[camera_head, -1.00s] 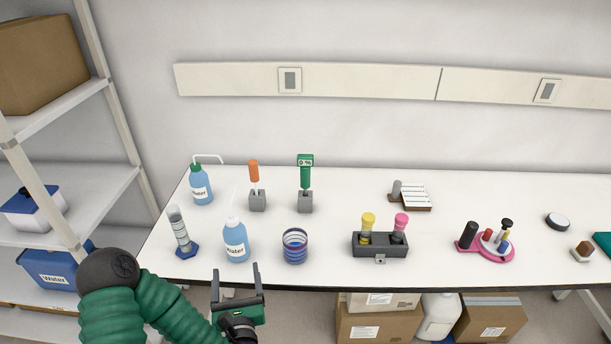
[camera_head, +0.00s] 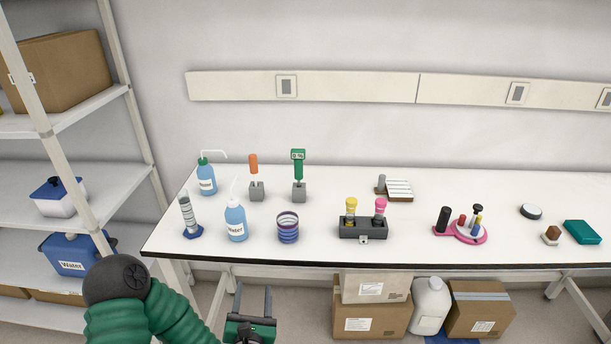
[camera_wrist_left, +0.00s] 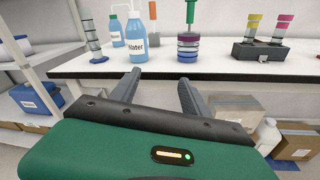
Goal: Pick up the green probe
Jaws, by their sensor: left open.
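The green probe (camera_head: 298,163) stands upright in a small grey block holder near the back of the white table, with a small display at its top. It also shows in the left wrist view (camera_wrist_left: 191,12), with its top cut off. My left gripper (camera_head: 252,290) is open and empty, in front of the table's front edge and well short of the probe. Its two dark fingers (camera_wrist_left: 157,82) point toward the table in the left wrist view. My right gripper is not in view.
An orange-handled tool (camera_head: 253,164) stands in its own holder left of the probe. A shelf (camera_head: 80,123) stands left.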

